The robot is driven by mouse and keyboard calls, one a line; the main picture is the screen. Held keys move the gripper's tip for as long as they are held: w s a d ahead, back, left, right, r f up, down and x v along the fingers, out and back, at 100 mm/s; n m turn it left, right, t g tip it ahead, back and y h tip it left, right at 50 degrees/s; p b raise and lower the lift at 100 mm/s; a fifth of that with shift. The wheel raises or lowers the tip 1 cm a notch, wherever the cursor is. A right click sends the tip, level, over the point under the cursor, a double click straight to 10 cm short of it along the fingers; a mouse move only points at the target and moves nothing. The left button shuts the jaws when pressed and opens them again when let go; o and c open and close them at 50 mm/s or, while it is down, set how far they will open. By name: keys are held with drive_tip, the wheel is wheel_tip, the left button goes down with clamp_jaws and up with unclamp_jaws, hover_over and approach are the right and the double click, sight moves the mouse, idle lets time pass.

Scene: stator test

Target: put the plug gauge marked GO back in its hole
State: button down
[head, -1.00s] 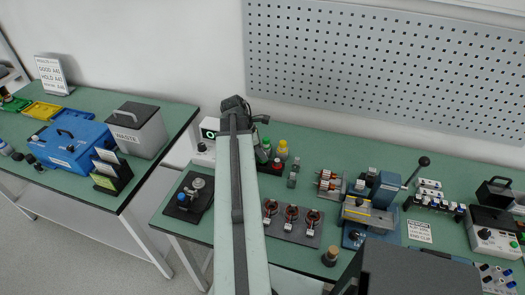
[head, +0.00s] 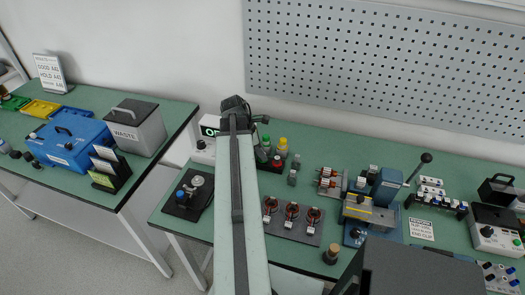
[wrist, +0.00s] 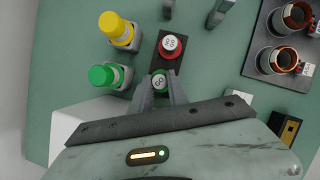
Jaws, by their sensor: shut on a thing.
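In the wrist view my gripper (wrist: 160,88) is shut on a plug gauge (wrist: 158,80) with a pale round top, which appears to read GO upside down. A dark gauge block (wrist: 163,64) lies just beyond the fingertips. A second gauge (wrist: 169,44) with a red collar and a pale marked top stands at the block's far end. The held gauge is over the near end of the block. I cannot tell whether its lower end is in a hole, as the hole is hidden. In the head view my arm covers most of this spot.
A yellow-capped bottle (wrist: 116,31) and a green-capped bottle (wrist: 106,76) stand close left of the gripper. A tray with copper-wound stators (wrist: 270,62) is at the right. A white box (wrist: 80,118) lies at lower left. Green bench is clear between block and tray.

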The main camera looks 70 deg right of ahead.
drive_tip(key=shift+f, duration=0.15)
drive_tip(key=c, duration=1.2)
unclamp_jaws()
drive_tip(key=p+v, duration=0.7)
drive_tip(key=shift+w+r, duration=0.15)
drive_tip(key=shift+r, duration=0.2)
drive_tip(key=shift+a, duration=0.1)
